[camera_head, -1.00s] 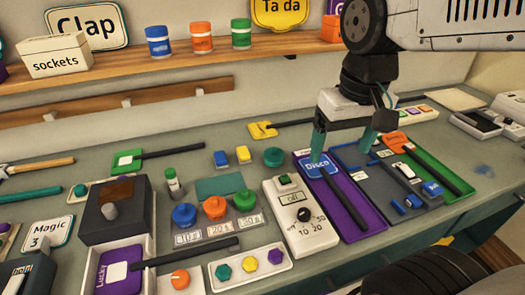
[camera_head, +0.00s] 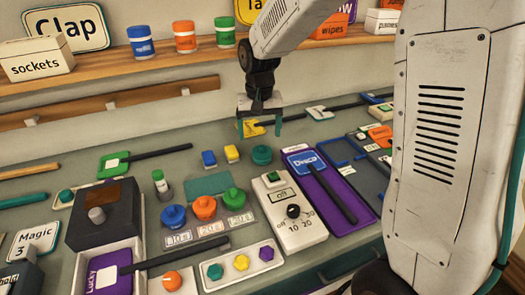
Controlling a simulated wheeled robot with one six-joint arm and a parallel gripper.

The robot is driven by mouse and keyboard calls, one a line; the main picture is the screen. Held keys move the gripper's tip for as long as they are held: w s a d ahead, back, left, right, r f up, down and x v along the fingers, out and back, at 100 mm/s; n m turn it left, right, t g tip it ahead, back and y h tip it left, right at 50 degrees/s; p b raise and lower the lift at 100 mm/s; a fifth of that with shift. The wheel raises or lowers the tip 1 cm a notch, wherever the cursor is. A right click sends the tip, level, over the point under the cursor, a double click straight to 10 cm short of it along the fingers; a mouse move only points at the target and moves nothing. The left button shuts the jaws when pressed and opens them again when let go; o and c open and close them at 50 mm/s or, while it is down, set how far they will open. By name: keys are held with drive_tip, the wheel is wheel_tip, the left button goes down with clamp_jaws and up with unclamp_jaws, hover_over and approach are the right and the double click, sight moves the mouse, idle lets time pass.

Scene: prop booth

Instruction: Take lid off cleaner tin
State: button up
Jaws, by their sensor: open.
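No tin in view can be read as the cleaner tin. On the shelf stand a blue tin (camera_head: 141,42), an orange tin (camera_head: 184,37) and a green tin (camera_head: 222,33), with labels too small to read. A round teal pot or lid (camera_head: 262,155) sits on the bench. My gripper (camera_head: 260,127) points down above the bench's back part, with its two teal fingers apart and nothing seen between them. It is in front of a yellow paddle (camera_head: 250,130) and appears behind and above the teal piece; the exact height cannot be told.
Blue (camera_head: 173,216), orange (camera_head: 204,207) and green (camera_head: 234,199) knobbed pieces stand in front. A white timer box (camera_head: 297,228) and a purple tray (camera_head: 342,210) with a "Disco" paddle lie to the right. The wooden shelf (camera_head: 100,70) is behind. My arm hides the right side.

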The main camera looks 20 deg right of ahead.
sight(262, 147)
drive_tip(key=f, duration=0.3)
drive_tip(key=s+f, duration=0.1)
drive_tip(key=f, duration=0.1)
drive_tip(key=shift+d+f, duration=0.1)
drive_tip(key=shift+d, duration=0.1)
drive_tip(key=c, duration=1)
